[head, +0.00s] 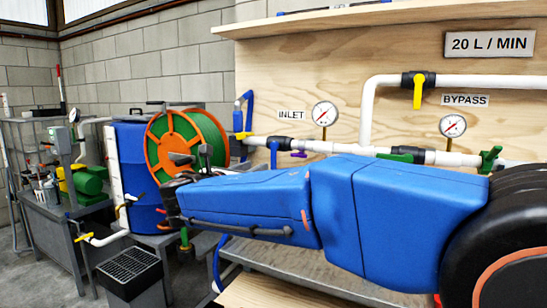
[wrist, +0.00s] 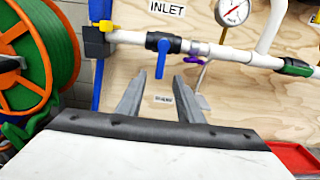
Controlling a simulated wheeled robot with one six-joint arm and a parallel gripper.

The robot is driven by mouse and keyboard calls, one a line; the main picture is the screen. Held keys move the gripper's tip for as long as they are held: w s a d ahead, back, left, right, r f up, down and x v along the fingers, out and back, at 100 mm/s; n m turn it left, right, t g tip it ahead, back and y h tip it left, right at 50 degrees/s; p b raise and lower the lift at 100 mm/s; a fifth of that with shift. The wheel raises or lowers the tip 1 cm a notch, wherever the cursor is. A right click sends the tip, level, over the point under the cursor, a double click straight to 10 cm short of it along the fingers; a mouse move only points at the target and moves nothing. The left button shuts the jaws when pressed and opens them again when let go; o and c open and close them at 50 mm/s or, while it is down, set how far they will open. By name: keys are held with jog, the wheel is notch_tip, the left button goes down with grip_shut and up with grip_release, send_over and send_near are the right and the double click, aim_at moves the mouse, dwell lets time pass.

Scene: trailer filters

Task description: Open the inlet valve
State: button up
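The inlet valve (wrist: 163,42) has a black body on the white horizontal pipe below the INLET label. Its blue handle (wrist: 161,60) hangs straight down, across the pipe. In the head view the inlet valve (head: 278,142) sits left of the first gauge, with its blue handle (head: 274,157) pointing down. My gripper (wrist: 159,80) is open and empty in the wrist view. Its two grey fingers point at the board, and the handle's lower end appears just beyond and between the fingertips, with no visible contact. In the head view my gripper (head: 190,160) is at the left end of my arm.
A purple handle (wrist: 191,61) hangs close right of the valve. A yellow handle (head: 244,135) is at the pipe's left end. The green and orange hose reel (head: 187,145) stands left. A yellow-handled bypass valve (head: 418,90) and green handle (head: 490,158) are farther right.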

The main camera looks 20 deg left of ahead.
aim_at(273, 157)
jog(key=w+d, duration=0.1)
jog(key=w, duration=1.5)
jog(key=shift+w+d, duration=0.25)
jog(key=shift+w, duration=0.05)
grip_shut()
